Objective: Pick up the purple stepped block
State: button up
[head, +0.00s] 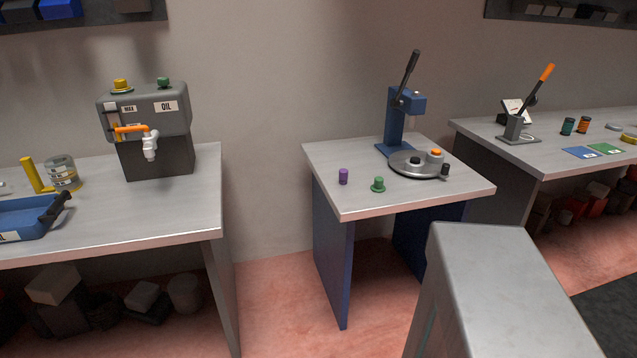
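A small purple block (343,176) stands upright on the left part of the middle table (360,204). Its stepped shape is too small to make out clearly. It stands apart from the green stepped piece (378,185) to its right. My gripper does not show in the head view.
A blue lever press (397,122) stands at the back of the middle table, with a round grey plate (407,168) holding small pieces. The left bench (190,205) bears an oil tank (150,155). A grey block-like body (490,285) fills the lower right foreground. Floor shows between the tables.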

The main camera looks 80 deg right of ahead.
aim_at(344, 173)
jog(key=u, duration=0.6)
jog(key=k, duration=1.2)
jog(key=z, duration=2.95)
jog(key=i, duration=0.1)
jog(key=u, duration=1.85)
